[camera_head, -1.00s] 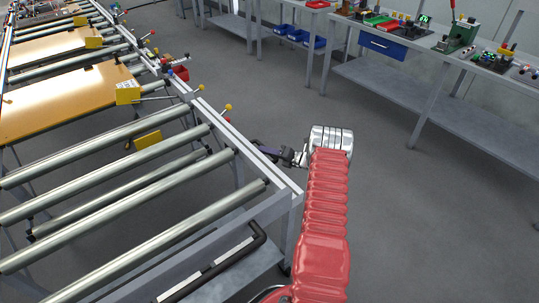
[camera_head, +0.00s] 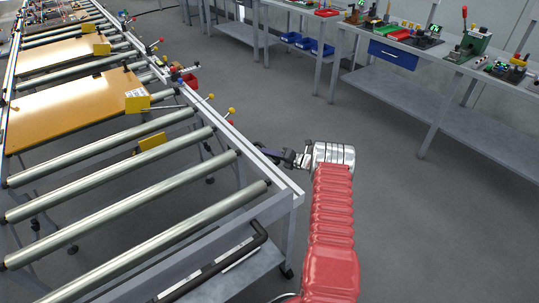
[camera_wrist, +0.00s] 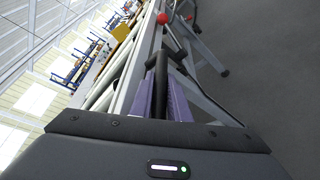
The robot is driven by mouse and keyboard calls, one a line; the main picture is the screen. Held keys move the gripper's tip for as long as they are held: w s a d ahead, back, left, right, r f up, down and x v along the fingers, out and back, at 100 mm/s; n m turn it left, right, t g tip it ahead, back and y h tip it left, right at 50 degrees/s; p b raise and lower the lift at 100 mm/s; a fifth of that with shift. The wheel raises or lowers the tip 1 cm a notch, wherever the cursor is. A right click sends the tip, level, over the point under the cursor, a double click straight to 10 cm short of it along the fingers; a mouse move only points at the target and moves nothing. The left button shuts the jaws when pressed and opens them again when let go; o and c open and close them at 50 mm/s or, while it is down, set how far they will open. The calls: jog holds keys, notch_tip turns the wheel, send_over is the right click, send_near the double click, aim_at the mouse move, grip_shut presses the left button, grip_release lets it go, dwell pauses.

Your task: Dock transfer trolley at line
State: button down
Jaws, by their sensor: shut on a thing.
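The near roller frame, which looks like the transfer trolley (camera_head: 262,207), has bare steel rollers, a caster at its near corner and a black handle bar (camera_head: 215,264) at its near end. Farther up, the roller line (camera_head: 60,72) carries orange boards. I cannot tell clearly where the trolley ends and the line begins. My gripper (camera_head: 258,150) reaches left to the frame's right side. In the wrist view its purple fingers (camera_wrist: 161,108) are shut on a dark bar (camera_wrist: 160,72); the grip itself is partly hidden.
Yellow blocks (camera_head: 137,101) and ball-topped levers (camera_head: 232,111) stand along the line. A workbench (camera_head: 440,60) with tools and a lower shelf runs along the right. The grey floor between bench and rollers is clear.

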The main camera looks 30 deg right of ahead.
jog(key=shift+w+d, duration=0.1)
jog(key=c, duration=1.7)
grip_release()
jog(key=v, duration=1.3)
jog(key=shift+s, duration=0.35)
